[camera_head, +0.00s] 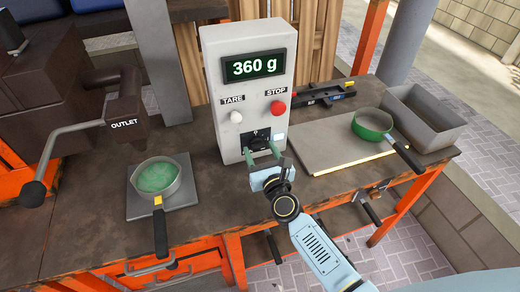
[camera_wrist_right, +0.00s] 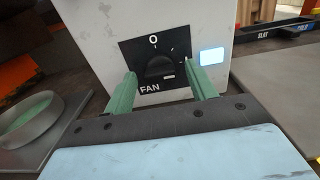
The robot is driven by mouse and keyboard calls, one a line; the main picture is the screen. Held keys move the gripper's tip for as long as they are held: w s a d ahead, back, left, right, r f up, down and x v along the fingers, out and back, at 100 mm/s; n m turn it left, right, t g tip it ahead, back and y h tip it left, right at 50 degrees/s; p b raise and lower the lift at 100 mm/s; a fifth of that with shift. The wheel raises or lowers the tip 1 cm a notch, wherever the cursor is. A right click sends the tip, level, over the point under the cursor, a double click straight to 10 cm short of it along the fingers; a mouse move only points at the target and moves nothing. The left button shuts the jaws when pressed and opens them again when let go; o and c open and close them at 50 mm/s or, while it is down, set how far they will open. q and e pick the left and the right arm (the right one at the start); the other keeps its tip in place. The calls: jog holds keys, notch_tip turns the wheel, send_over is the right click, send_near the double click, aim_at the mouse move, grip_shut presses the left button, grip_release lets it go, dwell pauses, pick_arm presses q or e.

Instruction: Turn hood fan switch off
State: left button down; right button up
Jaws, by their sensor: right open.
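The fan switch is a black rotary knob (camera_wrist_right: 160,68) on a black plate marked FAN, with an O above it, low on the front of a white box (camera_head: 243,115). In the head view the switch plate (camera_head: 258,138) is partly hidden by my gripper. I cannot tell exactly where the knob points. My right gripper (camera_head: 263,152) is open. In the wrist view its two green fingers (camera_wrist_right: 160,84) stand left and right of the knob, with gaps visible; contact is not clear. A pale bluish lit panel (camera_wrist_right: 212,57) sits right of the plate. My left gripper is not in view.
The box has a 360 g display (camera_head: 250,67), a white TARE button (camera_head: 236,117) and a red STOP button (camera_head: 278,108). A pan with green contents (camera_head: 155,177) stands under the outlet (camera_head: 124,112) at left. A green pan (camera_head: 371,125) and grey bin (camera_head: 424,115) are right.

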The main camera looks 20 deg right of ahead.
jog(key=shift+w, duration=0.45)
jog(key=c, duration=1)
